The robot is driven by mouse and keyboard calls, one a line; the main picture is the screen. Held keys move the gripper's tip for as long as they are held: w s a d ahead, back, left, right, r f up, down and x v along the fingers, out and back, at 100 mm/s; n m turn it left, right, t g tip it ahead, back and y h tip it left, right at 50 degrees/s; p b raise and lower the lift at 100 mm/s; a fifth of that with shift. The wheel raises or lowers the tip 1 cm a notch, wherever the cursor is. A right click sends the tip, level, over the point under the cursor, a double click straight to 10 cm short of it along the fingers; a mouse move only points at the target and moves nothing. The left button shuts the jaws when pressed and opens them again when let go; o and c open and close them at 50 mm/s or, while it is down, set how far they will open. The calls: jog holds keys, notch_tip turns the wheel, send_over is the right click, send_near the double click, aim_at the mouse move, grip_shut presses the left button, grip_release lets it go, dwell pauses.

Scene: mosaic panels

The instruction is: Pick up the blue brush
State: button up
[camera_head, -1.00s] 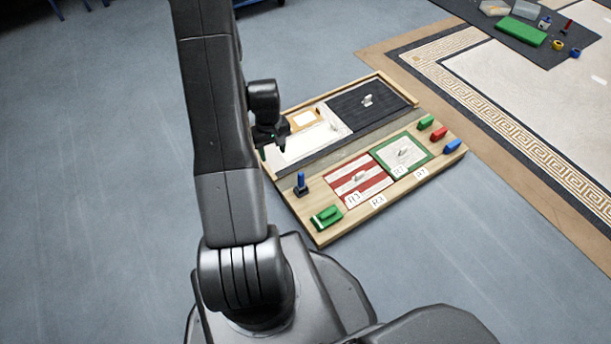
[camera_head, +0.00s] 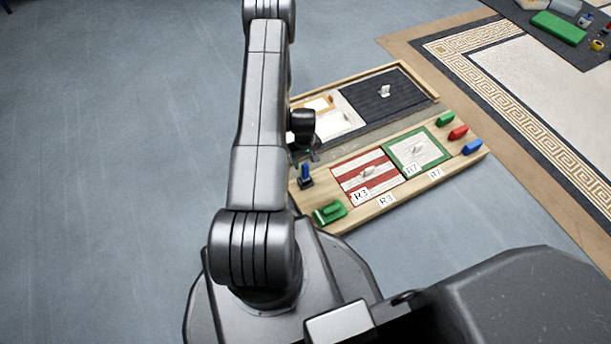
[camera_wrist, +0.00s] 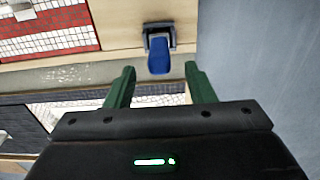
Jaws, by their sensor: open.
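The blue brush (camera_head: 305,171) stands in a small dark holder at the left end of the wooden board (camera_head: 398,196). In the wrist view the brush (camera_wrist: 159,62) shows its blue handle, with the dark holder around its far end. My gripper (camera_head: 307,155) is just behind the brush in the head view. In the wrist view my gripper's two green fingers (camera_wrist: 158,74) are spread apart and empty. The brush lies beyond them, roughly centred in the gap. I cannot tell the exact distance between them.
The board carries red-striped (camera_head: 367,177) and green-bordered (camera_head: 417,151) mosaic panels. A green block-like tool (camera_head: 330,213) sits near the brush. Green, red and blue (camera_head: 472,147) pieces stand at the right end. The grey floor at left is clear.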

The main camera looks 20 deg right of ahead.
aim_at(305, 171)
notch_tip(305, 171, down, 7)
jog(key=b, duration=0.2)
jog(key=shift+s+r+b, duration=0.1)
jog(key=shift+s+b, duration=0.05)
jog(key=shift+b, duration=0.15)
jog(key=shift+r, duration=0.1)
jog(key=c, duration=1.1)
jog(key=shift+o, duration=0.2)
